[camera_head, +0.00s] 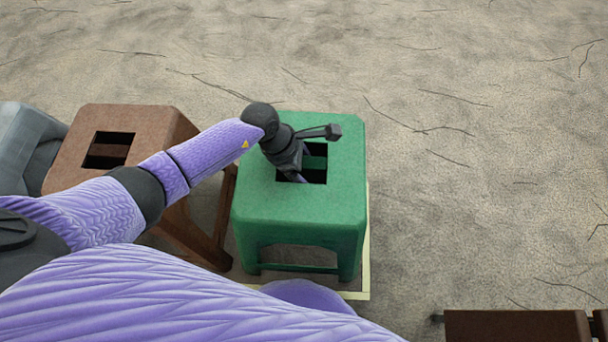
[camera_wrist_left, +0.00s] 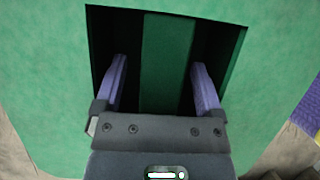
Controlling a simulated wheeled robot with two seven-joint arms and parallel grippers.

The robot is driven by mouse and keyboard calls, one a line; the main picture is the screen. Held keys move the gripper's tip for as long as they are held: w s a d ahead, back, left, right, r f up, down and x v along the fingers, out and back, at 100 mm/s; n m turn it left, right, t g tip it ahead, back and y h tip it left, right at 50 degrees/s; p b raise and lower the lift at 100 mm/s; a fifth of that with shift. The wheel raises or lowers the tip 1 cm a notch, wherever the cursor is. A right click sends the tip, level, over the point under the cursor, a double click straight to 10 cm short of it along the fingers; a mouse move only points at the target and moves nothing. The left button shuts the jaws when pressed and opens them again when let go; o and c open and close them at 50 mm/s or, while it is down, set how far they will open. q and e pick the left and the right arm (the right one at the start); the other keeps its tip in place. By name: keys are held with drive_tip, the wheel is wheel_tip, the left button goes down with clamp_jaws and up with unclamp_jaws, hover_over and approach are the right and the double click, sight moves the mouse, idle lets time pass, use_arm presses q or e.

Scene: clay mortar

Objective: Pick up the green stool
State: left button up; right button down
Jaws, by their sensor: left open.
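The green stool (camera_head: 341,197) stands upright on the floor in the middle of the head view. Its flat top has a square hole with a green bar running across it. My left gripper (camera_head: 302,164) points down at this hole, its arm coming in from the left. In the left wrist view the stool top (camera_wrist_left: 45,70) fills most of the picture. There my left gripper (camera_wrist_left: 158,64) is open, with its two purple fingers at the hole, one on each side of the green bar. A gap shows between each finger and the bar. My right gripper is not in view.
A brown stool (camera_head: 75,150) stands close to the left of the green one, with a grey object (camera_head: 22,135) beyond it. A dark brown piece (camera_head: 515,325) shows at the bottom right. The cracked earth floor (camera_head: 460,150) to the right and behind is clear.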

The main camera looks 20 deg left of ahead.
use_arm(q)
drive_tip(key=shift+r, duration=0.1)
clamp_jaws()
idle(1.2)
